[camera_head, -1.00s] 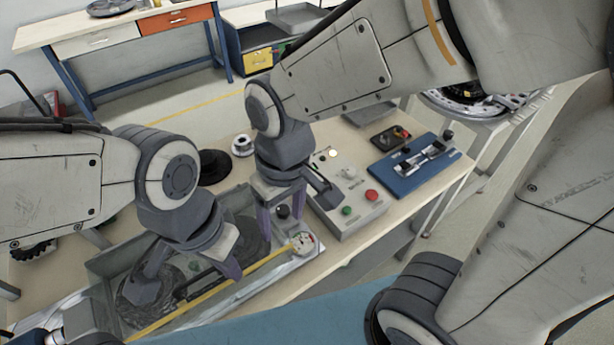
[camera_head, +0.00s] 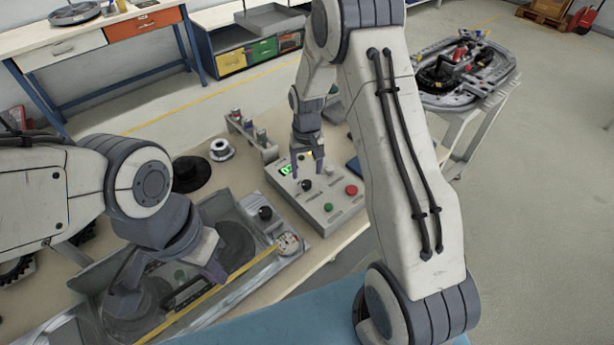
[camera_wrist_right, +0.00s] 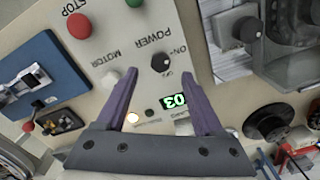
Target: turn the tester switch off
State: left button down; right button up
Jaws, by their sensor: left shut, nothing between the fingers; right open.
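The tester is a beige box (camera_head: 311,211) on the table, with a red STOP button (camera_head: 351,190) and a green button (camera_head: 328,207). Its black POWER knob (camera_wrist_right: 160,63) shows in the right wrist view, between and just beyond my right fingertips. A green display (camera_wrist_right: 173,101) is lit, and a small lamp (camera_wrist_right: 133,117) glows. The light MOTOR switch (camera_wrist_right: 110,78) is beside the left finger. My right gripper (camera_head: 307,168) is open and empty above the tester's panel; contact with the knob cannot be told. My left gripper (camera_head: 212,272) is shut and empty over the grey tray.
The grey tray (camera_head: 90,271) with dark round parts lies left of the tester. A white spool (camera_head: 221,150) and a small rack (camera_head: 250,136) stand behind. A blue fixture (camera_wrist_right: 38,85) is close beside the tester. My right arm hides part of the table.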

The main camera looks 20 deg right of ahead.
aim_at(306, 183)
jog(key=shift+f+p, duration=0.4)
jog(key=shift+f, duration=1.95)
jog(key=shift+c, duration=0.2)
jog(key=c, duration=1)
grip_shut()
